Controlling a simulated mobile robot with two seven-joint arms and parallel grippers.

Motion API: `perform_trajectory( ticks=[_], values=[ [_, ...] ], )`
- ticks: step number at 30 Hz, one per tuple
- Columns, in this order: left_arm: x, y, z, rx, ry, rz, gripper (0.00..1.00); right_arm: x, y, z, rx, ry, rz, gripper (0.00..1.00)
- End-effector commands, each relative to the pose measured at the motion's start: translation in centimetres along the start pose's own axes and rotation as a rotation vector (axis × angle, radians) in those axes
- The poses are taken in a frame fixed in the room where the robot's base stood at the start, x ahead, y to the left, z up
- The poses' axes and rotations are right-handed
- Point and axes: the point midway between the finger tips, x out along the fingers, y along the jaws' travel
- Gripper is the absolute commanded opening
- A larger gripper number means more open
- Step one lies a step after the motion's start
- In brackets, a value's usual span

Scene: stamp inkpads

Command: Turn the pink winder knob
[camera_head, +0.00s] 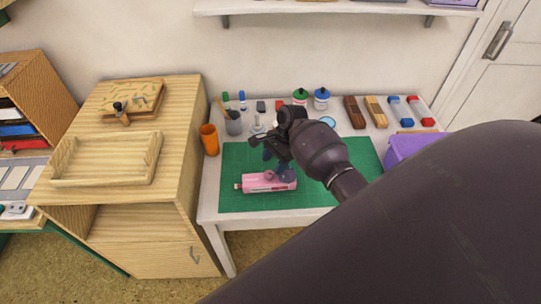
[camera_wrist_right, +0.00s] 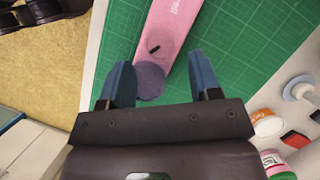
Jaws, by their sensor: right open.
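A pink device (camera_head: 264,183) lies on the green cutting mat (camera_head: 240,205). In the right wrist view the pink body (camera_wrist_right: 172,28) has pale lettering, a small dark slot and a round purple-grey knob (camera_wrist_right: 149,82) at its near end. In the head view the knob (camera_head: 287,175) shows at the right end, partly hidden by my gripper. My right gripper (camera_head: 277,160) is open over the device. In the wrist view its blue fingers (camera_wrist_right: 160,62) stand on either side of the knob, with visible gaps. I cannot tell the height between them. My left gripper is not in view.
Jars, including a blue one (camera_head: 321,98), and several blocks line the table's back. A purple bin (camera_head: 405,148) is at the right. The mat's front left is clear.

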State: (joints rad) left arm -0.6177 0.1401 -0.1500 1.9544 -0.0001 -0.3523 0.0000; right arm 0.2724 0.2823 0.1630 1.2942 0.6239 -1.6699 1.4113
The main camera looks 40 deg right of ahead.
Motion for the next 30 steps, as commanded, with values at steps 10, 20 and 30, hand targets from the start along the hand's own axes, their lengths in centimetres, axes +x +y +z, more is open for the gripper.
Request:
perform_trajectory(
  ticks=[10,20,30],
  values=[
    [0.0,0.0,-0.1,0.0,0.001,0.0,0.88,-5.5,-0.1,0.0,-0.001,0.001,-0.002,0.58],
    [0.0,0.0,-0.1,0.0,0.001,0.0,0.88,-6.6,0.0,0.1,0.0,0.0,0.0,0.58],
    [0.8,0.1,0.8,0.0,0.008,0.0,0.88,-7.0,-0.9,-0.9,-0.01,0.024,-0.021,0.58]
  ],
)
